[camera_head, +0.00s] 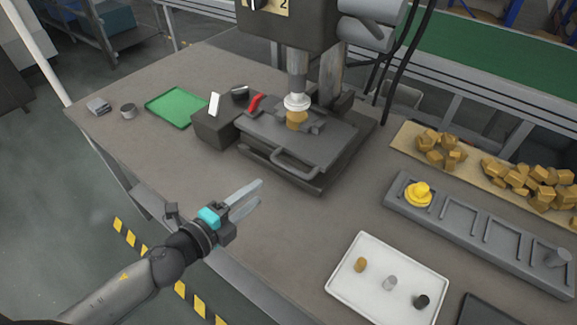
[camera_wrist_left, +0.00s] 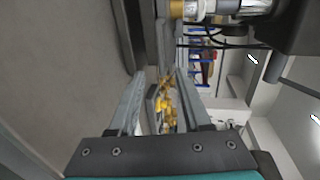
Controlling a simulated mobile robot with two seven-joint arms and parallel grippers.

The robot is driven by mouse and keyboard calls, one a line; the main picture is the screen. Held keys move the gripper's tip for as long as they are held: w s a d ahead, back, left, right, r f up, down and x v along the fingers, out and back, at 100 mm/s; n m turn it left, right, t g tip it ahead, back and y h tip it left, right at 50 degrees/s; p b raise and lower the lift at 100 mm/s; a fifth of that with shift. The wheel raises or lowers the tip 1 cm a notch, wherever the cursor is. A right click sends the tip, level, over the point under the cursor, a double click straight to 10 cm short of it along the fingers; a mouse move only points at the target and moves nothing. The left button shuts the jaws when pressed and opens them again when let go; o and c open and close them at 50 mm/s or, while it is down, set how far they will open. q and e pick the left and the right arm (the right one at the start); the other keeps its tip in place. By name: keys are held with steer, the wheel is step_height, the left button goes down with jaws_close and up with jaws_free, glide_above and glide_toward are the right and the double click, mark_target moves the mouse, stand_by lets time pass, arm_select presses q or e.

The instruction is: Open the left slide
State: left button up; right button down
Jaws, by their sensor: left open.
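A dark grey slide plate (camera_head: 272,143) with a bar handle (camera_head: 294,162) on its front edge sits under the press head (camera_head: 297,100). A brass-coloured piece (camera_head: 297,119) is on the plate below the head. I see only this one handled slide and cannot tell how far out it is. My left gripper (camera_head: 259,194) is open and empty, in front of the handle and a little to its left, apart from it. In the left wrist view, the two fingers (camera_wrist_left: 160,76) are spread, with brass-coloured pieces (camera_wrist_left: 168,110) far behind them. My right gripper is not in view.
A dark box (camera_head: 216,129) with a white lever and a red lever (camera_head: 254,103) stand left of the slide. A green tray (camera_head: 176,107) lies further left. A white tray (camera_head: 388,283) and a grey slotted rack (camera_head: 470,230) lie right. The tabletop before the slide is clear.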

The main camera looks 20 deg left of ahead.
mark_target(287, 169)
arm_select(q)
steer(key=x, duration=1.3)
steer(key=shift+w, duration=0.3)
jaws_close()
stand_by(1.1)
